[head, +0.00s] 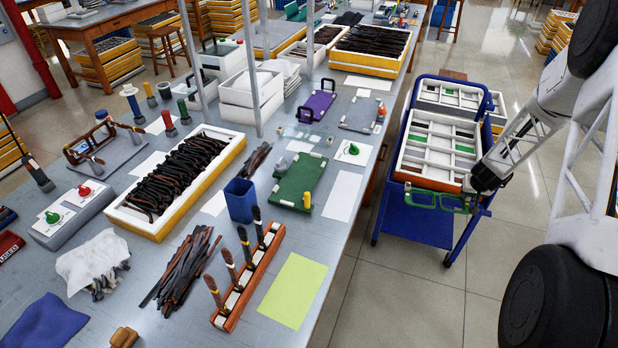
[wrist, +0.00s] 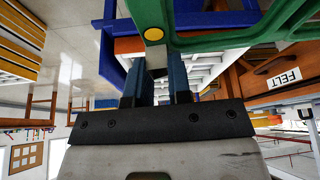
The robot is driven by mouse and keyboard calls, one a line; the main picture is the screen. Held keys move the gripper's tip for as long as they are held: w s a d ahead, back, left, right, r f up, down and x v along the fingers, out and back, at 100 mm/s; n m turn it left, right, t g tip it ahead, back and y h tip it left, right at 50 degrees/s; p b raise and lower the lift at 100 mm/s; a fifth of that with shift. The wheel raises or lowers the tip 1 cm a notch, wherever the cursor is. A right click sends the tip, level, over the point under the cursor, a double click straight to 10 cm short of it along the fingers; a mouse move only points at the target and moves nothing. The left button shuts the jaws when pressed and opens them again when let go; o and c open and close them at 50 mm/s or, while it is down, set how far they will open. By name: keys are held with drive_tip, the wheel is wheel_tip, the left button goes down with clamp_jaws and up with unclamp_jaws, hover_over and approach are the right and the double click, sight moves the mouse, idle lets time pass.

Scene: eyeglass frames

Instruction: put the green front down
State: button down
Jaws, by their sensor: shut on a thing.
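My gripper (head: 474,204) is at the front end of the blue trolley (head: 407,222) in the head view. It is shut on the green front (head: 423,206), an eyeglass front with open rims, held off to the left of the jaws. In the wrist view the green front (wrist: 215,41) crosses the top of the picture, beyond the blue fingers (wrist: 155,88). A white compartment tray (head: 404,160) with an orange outer wall lies on the trolley just behind the green front. Green pieces lie in some of its compartments. The exact grip point is partly hidden.
A long grey table (head: 345,225) stands left of the trolley, with a green board (head: 300,180), a blue cup (head: 240,200), an orange rack of brushes (head: 243,283) and a yellow-green sheet (head: 293,290). Bare floor (head: 410,285) lies in front of the trolley.

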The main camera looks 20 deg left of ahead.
drive_tip(key=w+a+r+n+y, duration=0.15)
drive_tip(key=a+r, duration=0.25)
drive_tip(key=a, duration=0.5)
drive_tip(key=w+a+r+n+g, duration=0.1)
drive_tip(key=a+r+n, duration=0.2)
drive_tip(key=a, duration=0.6)
drive_tip(key=w+a+r+n+y, duration=0.1)
drive_tip(key=a+r+n, duration=0.25)
drive_tip(key=a, duration=0.55)
drive_tip(key=s+a+r+n+g, duration=0.1)
drive_tip(key=s+a+r+n, duration=0.1)
drive_tip(key=a, duration=0.9)
drive_tip(key=s+a+r+n+g, duration=0.1)
drive_tip(key=s+a+r+n, duration=0.2)
drive_tip(key=a, duration=0.8)
drive_tip(key=s+a+r+n+g+y, duration=0.1)
drive_tip(key=s+a+r+n, duration=0.2)
drive_tip(key=s+a, duration=0.3)
drive_tip(key=a, duration=0.5)
drive_tip(key=shift+s+r+g, duration=0.15)
drive_tip(key=shift+r+g, duration=0.15)
drive_tip(key=shift+f, duration=0.1)
approach(300, 155)
drive_tip(key=shift+a+f, duration=0.6)
drive_tip(key=shift+a, duration=0.3)
drive_tip(key=shift+f, duration=1.9)
drive_tip(key=shift+f, duration=0.15)
